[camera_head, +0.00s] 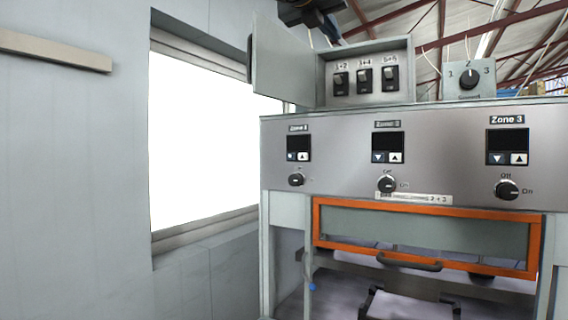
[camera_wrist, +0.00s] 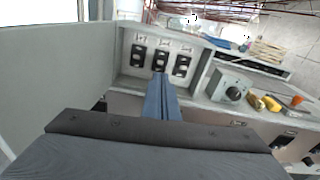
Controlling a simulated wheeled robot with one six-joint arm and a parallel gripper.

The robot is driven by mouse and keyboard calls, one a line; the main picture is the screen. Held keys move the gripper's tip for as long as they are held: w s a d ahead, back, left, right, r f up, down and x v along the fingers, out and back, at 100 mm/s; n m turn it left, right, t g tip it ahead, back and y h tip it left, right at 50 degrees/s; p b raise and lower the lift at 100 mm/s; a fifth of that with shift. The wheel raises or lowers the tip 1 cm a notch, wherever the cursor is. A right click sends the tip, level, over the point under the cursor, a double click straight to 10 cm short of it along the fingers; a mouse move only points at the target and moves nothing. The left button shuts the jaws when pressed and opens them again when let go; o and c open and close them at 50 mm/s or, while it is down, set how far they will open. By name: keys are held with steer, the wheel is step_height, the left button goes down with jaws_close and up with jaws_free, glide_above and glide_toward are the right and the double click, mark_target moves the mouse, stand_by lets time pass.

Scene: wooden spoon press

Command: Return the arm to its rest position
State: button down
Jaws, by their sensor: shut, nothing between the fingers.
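My gripper (camera_wrist: 160,84) shows in the wrist view as two blue-grey fingers pressed together with nothing between them. The fingers point at the open switch box (camera_wrist: 124,66), and their tips overlap the lower part of the middle switch (camera_wrist: 160,59) in the picture. I cannot tell whether they touch it. In the head view the switch box (camera_head: 408,62) stands on top of the control panel, with three black switches labelled 1+2, 3+4 and 5+6. A dark part of my arm shows at the top edge above the box; the fingertips cannot be made out there.
The box's grey door (camera_head: 287,62) stands open to the left. A rotary selector box (camera_head: 469,78) sits to the right. Below is the control panel (camera_head: 345,150) with displays and knobs, and an orange-framed guard (camera_head: 425,208). Yellow-handled tools (camera_wrist: 265,103) lie on the right.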

steer(key=w+a+f+n+t+y+b, duration=0.1)
steer(key=w+f+n+t+y, duration=0.1)
steer(key=w+f+n, duration=0.5)
steer(key=w+a+f+n+t+y+b, duration=0.15)
steer(key=w+f+n, duration=0.25)
steer(key=f+n, duration=0.55)
step_height(320, 180, down, 24)
steer(key=n+g+y, duration=0.3)
steer(key=n+y, duration=0.3)
steer(key=n, duration=0.6)
steer(key=s+d+f+n+g+b, duration=0.15)
steer(key=s+f+n+g, duration=0.35)
steer(key=f, duration=0.7)
steer(key=s+d+f+n+g, duration=0.25)
steer(key=s+f, duration=0.45)
steer(key=f, duration=0.6)
steer(key=s+d+f+n+g, duration=0.2)
steer(key=s+d+f+g, duration=0.1)
steer(key=s+f, duration=0.4)
steer(key=s+d+f+n+g+b, duration=0.1)
steer(key=s+d+f+n+g, duration=0.2)
steer(key=s+f, duration=0.5)
steer(key=s+d+h, duration=0.1)
steer(key=s, duration=0.4)
steer(key=shift+s, duration=0.3)
